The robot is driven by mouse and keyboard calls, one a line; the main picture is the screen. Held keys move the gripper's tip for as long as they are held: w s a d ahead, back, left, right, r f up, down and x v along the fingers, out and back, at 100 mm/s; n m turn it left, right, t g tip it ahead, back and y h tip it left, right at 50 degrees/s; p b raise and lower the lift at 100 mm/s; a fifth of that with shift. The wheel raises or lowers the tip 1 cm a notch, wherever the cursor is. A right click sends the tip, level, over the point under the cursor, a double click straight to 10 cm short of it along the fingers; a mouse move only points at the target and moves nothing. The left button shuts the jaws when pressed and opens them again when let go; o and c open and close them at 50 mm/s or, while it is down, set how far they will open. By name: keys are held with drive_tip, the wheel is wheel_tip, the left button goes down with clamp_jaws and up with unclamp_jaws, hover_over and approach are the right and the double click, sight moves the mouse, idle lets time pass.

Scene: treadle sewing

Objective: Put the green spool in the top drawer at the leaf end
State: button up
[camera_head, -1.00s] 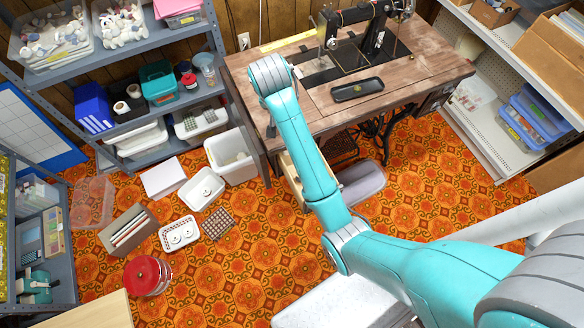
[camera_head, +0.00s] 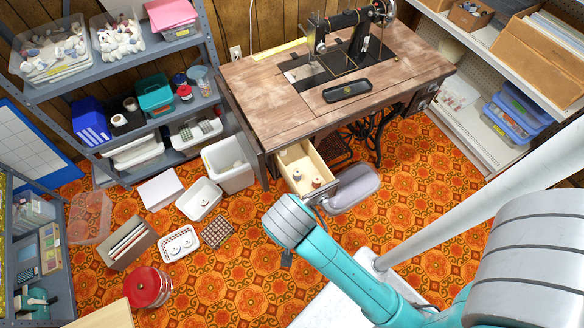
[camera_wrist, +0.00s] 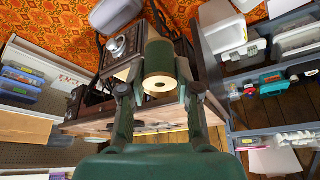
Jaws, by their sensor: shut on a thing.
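The green spool (camera_wrist: 158,60) is between the two fingers of my gripper (camera_wrist: 158,84) in the wrist view, its pale end with a dark hole facing the camera. In the head view my wrist hides the spool and most of the gripper. A pale wooden drawer (camera_head: 291,156) stands pulled out under the left end of the wooden sewing table (camera_head: 272,101). Inside it are a greyish spool (camera_head: 297,174) and a red-topped spool (camera_head: 317,182). My gripper is in front of the drawer, apart from it.
A black sewing machine (camera_head: 357,40) and a dark tray (camera_head: 347,91) are on the tabletop. A grey rounded case (camera_head: 353,188) lies close to the drawer's right. A white bin (camera_head: 229,165) stands left of the table.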

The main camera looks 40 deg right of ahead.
drive_tip(key=shift+d+f+h, duration=0.25)
drive_tip(key=shift+h, duration=0.05)
drive_tip(key=w+d+f+t+h, duration=0.1)
drive_tip(key=w+d+t+h, duration=0.1)
drive_tip(key=w+d, duration=1.25)
drive_tip(key=f, duration=0.3)
drive_tip(key=d+f, duration=0.1)
drive_tip(key=f, duration=0.2)
drive_tip(key=w+d+f, duration=0.1)
drive_tip(key=f, duration=0.2)
drive_tip(key=shift+d, duration=0.1)
drive_tip(key=shift+w+d+f, duration=0.15)
drive_tip(key=shift+f, duration=0.4)
drive_tip(key=shift+w+d+f, duration=0.1)
drive_tip(key=shift+d+f, duration=0.05)
drive_tip(key=shift+f, duration=0.35)
drive_tip(key=shift+w+d+r+y, duration=0.1)
drive_tip(key=shift+w+r+y, duration=0.05)
drive_tip(key=shift+y, duration=0.15)
drive_tip(key=shift+w+d+g+y, duration=0.25)
drive_tip(key=shift+d+g+y, duration=0.05)
drive_tip(key=shift+g+y, duration=0.55)
drive_tip(key=shift+f, duration=1.4)
